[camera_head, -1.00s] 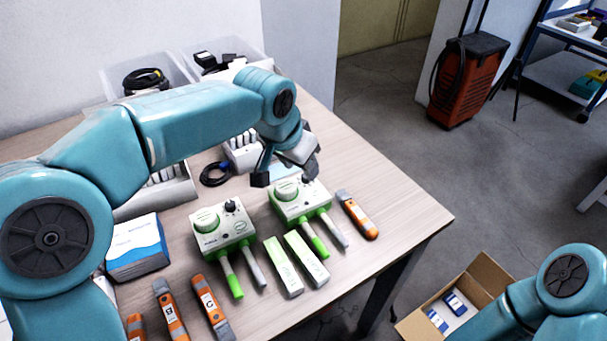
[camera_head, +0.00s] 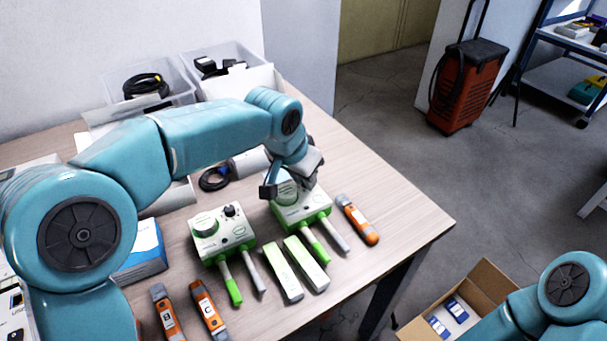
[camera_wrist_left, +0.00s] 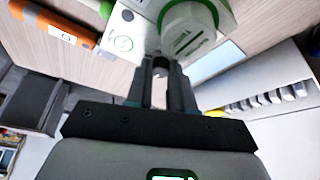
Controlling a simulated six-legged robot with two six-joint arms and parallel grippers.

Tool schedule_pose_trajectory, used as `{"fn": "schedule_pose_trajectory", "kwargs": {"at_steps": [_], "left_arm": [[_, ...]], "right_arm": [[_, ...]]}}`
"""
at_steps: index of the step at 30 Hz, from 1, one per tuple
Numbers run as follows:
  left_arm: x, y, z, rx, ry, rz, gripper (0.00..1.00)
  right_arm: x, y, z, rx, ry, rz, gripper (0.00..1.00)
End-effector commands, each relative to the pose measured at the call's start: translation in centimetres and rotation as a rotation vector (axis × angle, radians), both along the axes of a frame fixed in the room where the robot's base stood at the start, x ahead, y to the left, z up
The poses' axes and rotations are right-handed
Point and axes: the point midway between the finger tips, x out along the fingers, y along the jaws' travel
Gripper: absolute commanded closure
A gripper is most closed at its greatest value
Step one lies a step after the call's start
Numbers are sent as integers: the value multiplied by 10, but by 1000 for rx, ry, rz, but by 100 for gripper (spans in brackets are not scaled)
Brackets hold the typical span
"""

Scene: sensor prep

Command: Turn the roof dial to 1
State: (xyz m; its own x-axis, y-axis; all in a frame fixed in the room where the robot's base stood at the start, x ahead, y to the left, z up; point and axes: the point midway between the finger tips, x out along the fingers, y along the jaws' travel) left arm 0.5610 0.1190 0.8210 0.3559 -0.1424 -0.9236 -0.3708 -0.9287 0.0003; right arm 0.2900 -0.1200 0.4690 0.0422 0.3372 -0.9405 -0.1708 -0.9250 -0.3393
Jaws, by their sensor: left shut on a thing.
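The right sensor unit (camera_head: 318,206) is a white box with a green base on the table, with one green and one grey probe in front. My left gripper (camera_head: 307,184) is over its top, and its jaws hide the small dark dial there. In the left wrist view, my left gripper's fingers (camera_wrist_left: 160,75) are closed together around the dark dial, beside a large round white-green knob (camera_wrist_left: 188,30). The dial's setting cannot be read. A similar unit (camera_head: 222,236) stands to the left, its small dark dial (camera_head: 230,211) uncovered. My right gripper is out of view.
Two pale green-white blocks (camera_head: 283,271) lie in front of the units. Orange tools lie at the right (camera_head: 357,219) and front left (camera_head: 207,308). A blue-white box (camera_head: 142,262) stands left. Clear bins (camera_head: 150,98) are at the back. A carton (camera_head: 485,274) is below right.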

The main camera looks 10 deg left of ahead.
Motion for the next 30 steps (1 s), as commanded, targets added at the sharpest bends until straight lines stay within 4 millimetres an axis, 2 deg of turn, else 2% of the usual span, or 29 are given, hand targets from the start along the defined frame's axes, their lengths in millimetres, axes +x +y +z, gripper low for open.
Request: {"fn": "schedule_pose_trajectory", "kwargs": {"at_steps": [11, 30], "left_arm": [[-1, -2, -1, 1, 1, 183, 100], [0, -8, 0, 3, 0, 785, 100]], "right_arm": [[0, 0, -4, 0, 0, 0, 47], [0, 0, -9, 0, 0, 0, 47]]}}
